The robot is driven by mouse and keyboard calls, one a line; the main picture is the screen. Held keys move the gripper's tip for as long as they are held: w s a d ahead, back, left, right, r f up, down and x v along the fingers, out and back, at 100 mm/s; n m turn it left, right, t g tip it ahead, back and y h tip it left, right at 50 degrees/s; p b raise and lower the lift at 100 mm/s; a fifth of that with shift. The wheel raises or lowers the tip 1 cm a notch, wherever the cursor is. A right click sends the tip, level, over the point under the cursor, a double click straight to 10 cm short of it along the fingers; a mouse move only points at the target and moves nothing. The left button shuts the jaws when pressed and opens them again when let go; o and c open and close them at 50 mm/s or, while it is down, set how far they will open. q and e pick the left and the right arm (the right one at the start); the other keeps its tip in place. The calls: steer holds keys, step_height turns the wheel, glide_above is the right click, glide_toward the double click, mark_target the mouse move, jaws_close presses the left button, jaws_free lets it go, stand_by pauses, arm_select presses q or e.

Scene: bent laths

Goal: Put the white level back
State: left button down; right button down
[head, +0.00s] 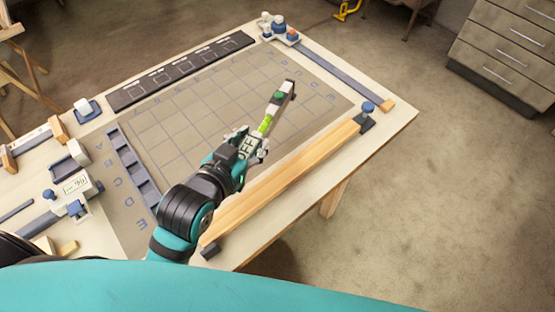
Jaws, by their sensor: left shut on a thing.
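The white level (271,110) is a slim bar with a lime-green section near my gripper, a green spot farther along and a dark far end. My left gripper (256,143) is shut on its near end, above the right half of the gridded mat (185,118). A pale panel with dark letters, like "OFF", shows between the fingers; I cannot tell whether it belongs to the level. The level slants toward the upper right; I cannot tell whether it touches the mat. My right gripper is not in view.
A long wooden lath (285,185) lies along the table's near right edge, by a blue-topped clamp (367,112). A dark slotted strip (180,72) runs along the back. A blue-grey rack (133,168) and a device with a display (72,190) are at left. The mat's middle is clear.

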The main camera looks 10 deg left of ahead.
mark_target(261, 126)
arm_select(q)
steer(key=w+h, duration=0.1)
steer(key=w+m+h, duration=0.1)
steer(key=w, duration=0.1)
steer(key=w+m+g, duration=0.1)
steer(key=w, duration=0.1)
steer(key=shift+w+d+f+h, duration=0.15)
steer(key=shift+w+d+h, duration=0.05)
steer(key=shift+d+h, duration=0.2)
steer(key=f+m, duration=0.1)
steer(key=f+g+h, duration=0.1)
steer(key=f, duration=0.1)
steer(key=f+m+h, duration=0.1)
steer(key=shift+w+a+f+m+g, duration=0.1)
steer(key=shift+a+f+m+g, duration=0.15)
steer(key=shift+m+g, duration=0.05)
steer(key=shift+h, duration=0.4)
steer(key=f, duration=0.7)
steer(key=shift+a+f, duration=0.15)
steer(key=shift+a, duration=0.25)
steer(key=shift+f, duration=1.75)
